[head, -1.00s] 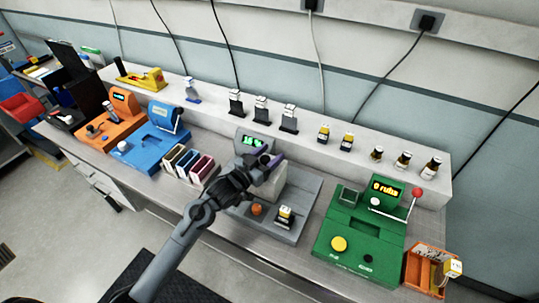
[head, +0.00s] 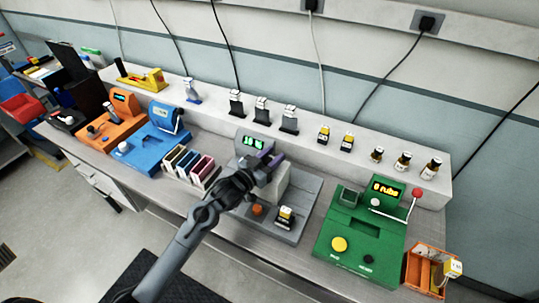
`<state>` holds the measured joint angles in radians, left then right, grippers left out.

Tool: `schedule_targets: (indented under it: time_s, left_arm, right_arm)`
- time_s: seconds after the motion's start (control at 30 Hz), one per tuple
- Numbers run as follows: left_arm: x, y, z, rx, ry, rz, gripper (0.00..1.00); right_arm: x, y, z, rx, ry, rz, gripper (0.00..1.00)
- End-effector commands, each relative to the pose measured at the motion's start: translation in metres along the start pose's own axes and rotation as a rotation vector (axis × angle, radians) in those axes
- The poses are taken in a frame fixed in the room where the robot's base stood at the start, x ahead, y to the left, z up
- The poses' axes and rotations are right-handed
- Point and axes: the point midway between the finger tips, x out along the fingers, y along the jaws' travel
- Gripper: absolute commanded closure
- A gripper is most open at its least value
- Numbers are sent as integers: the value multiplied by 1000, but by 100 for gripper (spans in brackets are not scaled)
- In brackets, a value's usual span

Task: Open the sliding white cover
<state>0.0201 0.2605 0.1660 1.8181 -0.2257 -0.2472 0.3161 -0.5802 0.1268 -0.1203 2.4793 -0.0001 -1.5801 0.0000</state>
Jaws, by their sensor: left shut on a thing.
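The white cover (head: 275,188) is a pale block on the grey module (head: 296,226) in the middle of the bench. My left gripper (head: 268,158) is at the cover's upper part, in front of the module's green-lit display (head: 254,142). It is shut on the cover, though the dark fingers hide the exact grip point. My right gripper is not in view.
A green machine (head: 358,245) with a red-knobbed lever stands to the right, beside an orange bin (head: 425,275). Coloured cartridges (head: 188,164) and a blue machine (head: 150,142) are to the left. Several bottles and dispensers line the white shelf (head: 220,115) behind.

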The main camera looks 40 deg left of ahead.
Motion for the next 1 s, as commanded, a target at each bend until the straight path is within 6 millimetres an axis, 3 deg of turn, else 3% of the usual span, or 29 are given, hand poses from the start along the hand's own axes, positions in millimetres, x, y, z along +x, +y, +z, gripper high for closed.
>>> schedule_targets:
  time_s: [0.17, 0.43, 0.47, 0.57, 1.0]
  left_arm:
    - [7, 27, -2, -2, -2, 3, 100]
    - [8, 28, 0, 0, -1, 1, 100]
    - [8, 28, 0, 0, -1, 1, 58]
    - [8, 28, 0, 0, -1, 1, 42]
    - [0, 28, 1, 0, -2, 1, 40]
  right_arm:
    - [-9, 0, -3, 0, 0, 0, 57]
    - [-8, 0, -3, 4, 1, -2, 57]
    - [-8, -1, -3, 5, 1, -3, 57]
    - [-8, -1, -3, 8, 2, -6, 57]
    - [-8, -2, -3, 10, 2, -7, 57]
